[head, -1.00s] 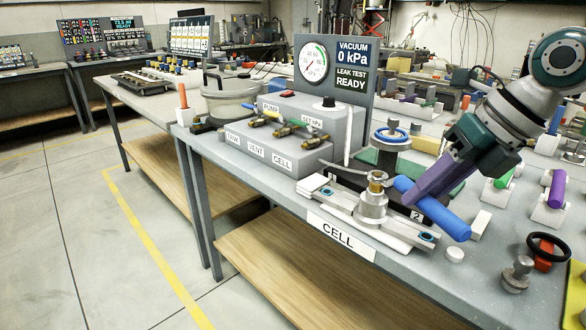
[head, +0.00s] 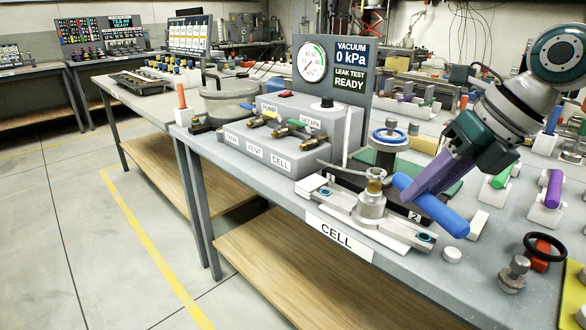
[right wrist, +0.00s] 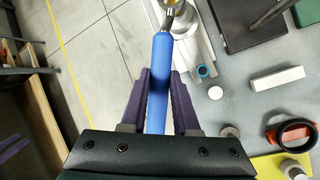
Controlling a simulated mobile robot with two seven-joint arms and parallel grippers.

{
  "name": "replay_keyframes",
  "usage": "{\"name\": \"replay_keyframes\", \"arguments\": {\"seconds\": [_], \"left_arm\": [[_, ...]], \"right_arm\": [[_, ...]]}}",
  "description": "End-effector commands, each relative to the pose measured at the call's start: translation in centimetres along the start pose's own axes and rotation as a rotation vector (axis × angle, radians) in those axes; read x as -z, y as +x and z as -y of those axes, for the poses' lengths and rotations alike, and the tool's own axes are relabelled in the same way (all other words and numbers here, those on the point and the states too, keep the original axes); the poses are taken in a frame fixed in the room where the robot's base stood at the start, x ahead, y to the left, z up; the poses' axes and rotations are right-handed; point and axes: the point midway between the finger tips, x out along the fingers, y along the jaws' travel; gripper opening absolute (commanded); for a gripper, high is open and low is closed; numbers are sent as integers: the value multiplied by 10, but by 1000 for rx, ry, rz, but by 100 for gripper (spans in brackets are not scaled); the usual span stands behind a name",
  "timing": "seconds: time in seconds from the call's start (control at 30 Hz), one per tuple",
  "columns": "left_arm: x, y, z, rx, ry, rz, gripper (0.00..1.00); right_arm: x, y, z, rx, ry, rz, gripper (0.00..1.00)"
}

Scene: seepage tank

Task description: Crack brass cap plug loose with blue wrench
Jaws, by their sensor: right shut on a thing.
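My right gripper (head: 432,192) is shut on the blue handle of the wrench (head: 447,217). The handle also shows between the purple fingers in the right wrist view (right wrist: 160,75). The wrench's metal head is at the brass cap plug (head: 375,176), on top of the metal fitting of the cell (head: 371,205); the plug also shows at the top of the right wrist view (right wrist: 172,6). I cannot tell how fully the wrench head sits on the plug. My left gripper is not in view.
The grey vacuum box (head: 290,135) with valves and a gauge panel stands behind and left of the cell. A blue-ringed cylinder (head: 388,140) stands behind it. A black ring (head: 545,246) and a metal knob (head: 514,272) lie at right. The bench's front edge is close to the cell.

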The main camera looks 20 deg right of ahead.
Motion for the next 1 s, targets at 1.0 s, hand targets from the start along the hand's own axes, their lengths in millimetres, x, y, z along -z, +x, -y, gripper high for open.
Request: {"name": "replay_keyframes", "arguments": {"seconds": [1.0], "left_arm": [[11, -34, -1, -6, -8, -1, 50]], "right_arm": [[-16, -37, -13, 0, 0, 1, 0]]}}
